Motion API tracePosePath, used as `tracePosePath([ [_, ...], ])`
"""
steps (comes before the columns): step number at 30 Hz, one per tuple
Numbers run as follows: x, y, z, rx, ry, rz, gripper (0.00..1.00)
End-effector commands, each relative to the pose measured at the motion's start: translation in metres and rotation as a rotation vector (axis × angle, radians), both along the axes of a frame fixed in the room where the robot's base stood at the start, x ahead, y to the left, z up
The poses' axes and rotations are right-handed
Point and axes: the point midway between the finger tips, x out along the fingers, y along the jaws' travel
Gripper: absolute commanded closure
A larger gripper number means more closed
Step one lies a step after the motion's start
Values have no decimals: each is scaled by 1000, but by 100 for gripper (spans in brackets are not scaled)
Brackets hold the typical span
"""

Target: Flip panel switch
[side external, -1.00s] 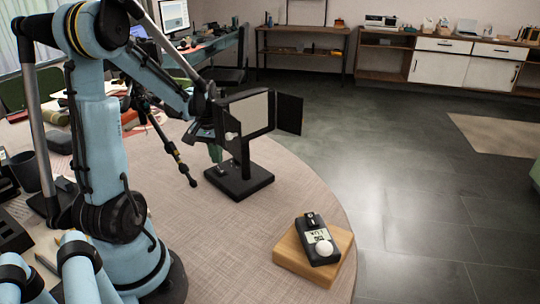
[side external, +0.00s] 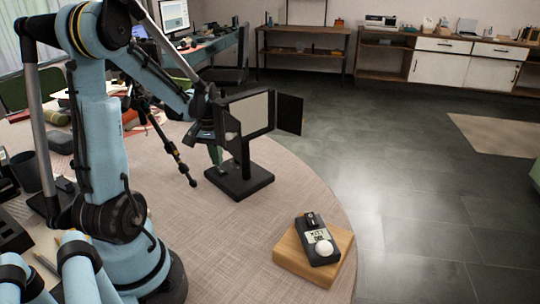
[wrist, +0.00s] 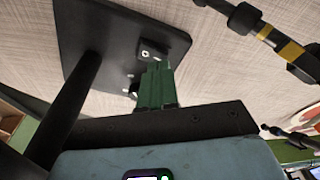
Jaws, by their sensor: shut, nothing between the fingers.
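The light panel (side external: 250,114) has a pale face and dark flaps. It stands on a post over a black square base (side external: 258,181) on the round table. In the wrist view the base (wrist: 95,35) fills the upper left. A small dark block with a pale round spot (wrist: 147,53) shows close to my fingertips; I cannot tell if it is the switch or its position. My gripper (wrist: 157,68) has green fingers, shut and empty, beside this block; contact cannot be told. In the side view my gripper (side external: 215,153) is partly hidden behind the panel.
A light meter (side external: 318,240) with a white dome lies on a wooden block (side external: 290,259) near the table's right edge. A dark tripod leg (side external: 176,154) stands left of the panel. The table (side external: 235,235) is clear between the panel and the meter.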

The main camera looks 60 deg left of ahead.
Motion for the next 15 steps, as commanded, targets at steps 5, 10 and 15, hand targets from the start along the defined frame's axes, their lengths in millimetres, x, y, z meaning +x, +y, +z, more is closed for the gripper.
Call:
tracePosePath([
  [5,0,0,-3,0,0,0,100],
  [10,0,0,-5,0,0,0,100],
  [15,0,0,-7,0,0,0,100],
])
